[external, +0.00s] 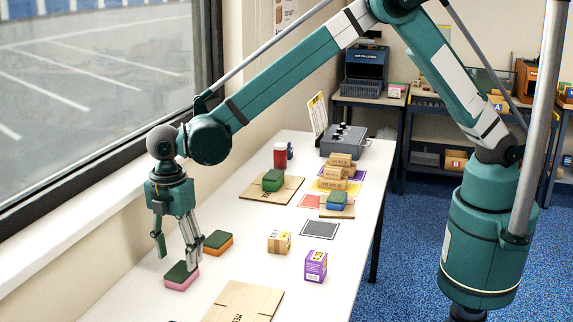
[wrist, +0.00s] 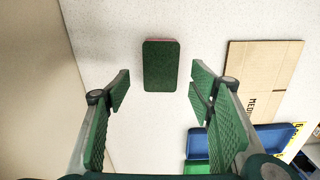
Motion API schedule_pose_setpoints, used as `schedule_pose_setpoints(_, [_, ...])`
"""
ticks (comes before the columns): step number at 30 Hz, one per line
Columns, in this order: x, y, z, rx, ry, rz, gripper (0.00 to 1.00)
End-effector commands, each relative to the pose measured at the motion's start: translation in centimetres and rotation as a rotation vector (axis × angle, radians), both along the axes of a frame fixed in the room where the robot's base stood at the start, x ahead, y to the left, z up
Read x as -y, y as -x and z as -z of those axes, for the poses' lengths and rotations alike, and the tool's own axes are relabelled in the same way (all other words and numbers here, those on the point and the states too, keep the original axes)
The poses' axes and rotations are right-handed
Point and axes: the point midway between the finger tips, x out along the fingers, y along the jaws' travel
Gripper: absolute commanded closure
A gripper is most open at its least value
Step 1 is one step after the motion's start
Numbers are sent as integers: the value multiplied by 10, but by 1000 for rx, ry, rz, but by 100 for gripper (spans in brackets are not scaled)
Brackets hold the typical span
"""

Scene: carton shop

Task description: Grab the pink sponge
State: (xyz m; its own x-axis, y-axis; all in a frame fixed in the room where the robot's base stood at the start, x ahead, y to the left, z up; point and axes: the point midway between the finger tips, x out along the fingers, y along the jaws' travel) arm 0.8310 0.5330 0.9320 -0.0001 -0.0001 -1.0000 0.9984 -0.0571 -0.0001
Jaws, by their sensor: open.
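The pink sponge (external: 181,280) lies flat on the white table near its left edge, with a dark green top and a pink lower layer. In the wrist view the sponge (wrist: 161,66) shows its dark green face, with a thin pinkish edge at the top. My gripper (external: 177,254) is open and points down above the sponge, close to it. In the wrist view my gripper (wrist: 159,84) has its fingers spread wide. The sponge appears in the gap between them, slightly beyond the tips, with nothing held.
An orange sponge (external: 218,243) with a green top lies just right of my gripper. A flat cardboard piece (external: 243,301), a small carton (external: 279,242) and a purple box (external: 316,266) are farther right. The window wall (external: 110,232) runs close along the left.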

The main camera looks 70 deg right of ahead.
Motion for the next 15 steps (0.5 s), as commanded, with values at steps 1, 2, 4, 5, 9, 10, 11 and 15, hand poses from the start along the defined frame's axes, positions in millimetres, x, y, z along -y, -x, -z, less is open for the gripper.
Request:
schedule_pose_setpoints(1, [0, 0, 4, 0, 0, 0, 46])
schedule_pose_setpoints(2, [0, 0, 5, 0, 0, 0, 46])
schedule_pose_setpoints(4, [0, 0, 7, 0, 0, 0, 46])
schedule_pose_setpoints(5, [0, 0, 7, 0, 0, 0, 46])
schedule_pose_setpoints(9, [0, 0, 7, 0, 0, 0, 46])
schedule_pose_setpoints(10, [0, 0, 7, 0, 0, 0, 46])
schedule_pose_setpoints(11, [0, 0, 7, 0, 0, 0, 46])
schedule_pose_setpoints(15, [0, 0, 9, 0, 0, 0, 46])
